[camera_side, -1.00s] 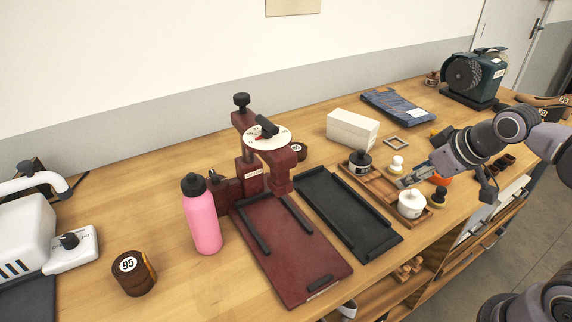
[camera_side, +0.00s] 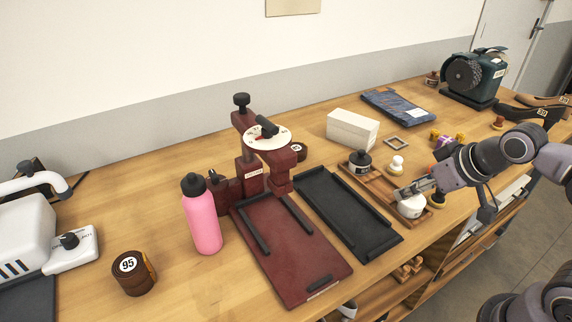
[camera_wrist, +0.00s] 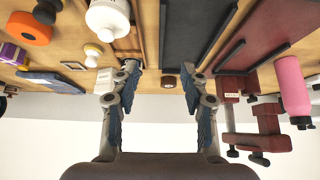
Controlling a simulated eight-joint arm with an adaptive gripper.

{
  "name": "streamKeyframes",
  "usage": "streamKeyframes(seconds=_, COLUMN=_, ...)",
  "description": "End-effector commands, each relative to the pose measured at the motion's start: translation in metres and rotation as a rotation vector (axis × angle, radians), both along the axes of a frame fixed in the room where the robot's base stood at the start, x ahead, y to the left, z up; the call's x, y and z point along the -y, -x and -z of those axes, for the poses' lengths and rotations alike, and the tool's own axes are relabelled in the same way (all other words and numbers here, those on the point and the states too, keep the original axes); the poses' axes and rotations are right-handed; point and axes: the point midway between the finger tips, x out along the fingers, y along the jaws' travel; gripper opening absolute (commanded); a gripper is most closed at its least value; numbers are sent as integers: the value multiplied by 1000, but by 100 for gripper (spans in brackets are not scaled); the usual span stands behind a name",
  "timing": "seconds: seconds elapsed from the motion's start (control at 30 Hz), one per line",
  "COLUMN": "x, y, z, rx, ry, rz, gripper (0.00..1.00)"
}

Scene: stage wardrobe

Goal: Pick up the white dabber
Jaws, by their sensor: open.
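The white dabber (camera_side: 396,165) looks to be the small white knob-shaped piece with a pale yellowish foot at the wooden tray's far right. It also shows in the wrist view (camera_wrist: 93,50), upper left, outside the fingers. My gripper (camera_side: 405,191) is open and empty, on the near side of the dabber and apart from it. In the side view it partly covers a larger white lidded pot (camera_side: 411,208). In the wrist view the fingers of my gripper (camera_wrist: 160,78) stand wide apart with nothing between them.
The wooden tray (camera_side: 379,186) also holds a black knobbed pot (camera_side: 360,163). A black tray (camera_side: 345,215) and a dark red press (camera_side: 290,250) stand to the left. A white box (camera_side: 352,129) and a small wooden frame (camera_side: 397,143) lie behind. An orange disc (camera_wrist: 30,30) shows in the wrist view.

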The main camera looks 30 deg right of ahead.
Motion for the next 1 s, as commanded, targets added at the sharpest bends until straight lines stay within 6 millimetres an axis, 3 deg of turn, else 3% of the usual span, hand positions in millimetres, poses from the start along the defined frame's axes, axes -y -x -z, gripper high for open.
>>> streamKeyframes(seconds=0.23, x=0, y=0, z=0, rx=0, ry=0, rz=0, gripper=45)
streamKeyframes(seconds=0.27, x=0, y=0, z=0, rx=0, ry=0, rz=0, gripper=48)
streamKeyframes(seconds=0.33, x=0, y=0, z=0, rx=0, ry=0, rz=0, gripper=68)
streamKeyframes(seconds=0.73, x=3, y=-3, z=-2, rx=-7, ry=-3, rz=16, gripper=69)
streamKeyframes(seconds=1.0, x=35, y=-42, z=-14, rx=-79, ry=-35, rz=215, gripper=69)
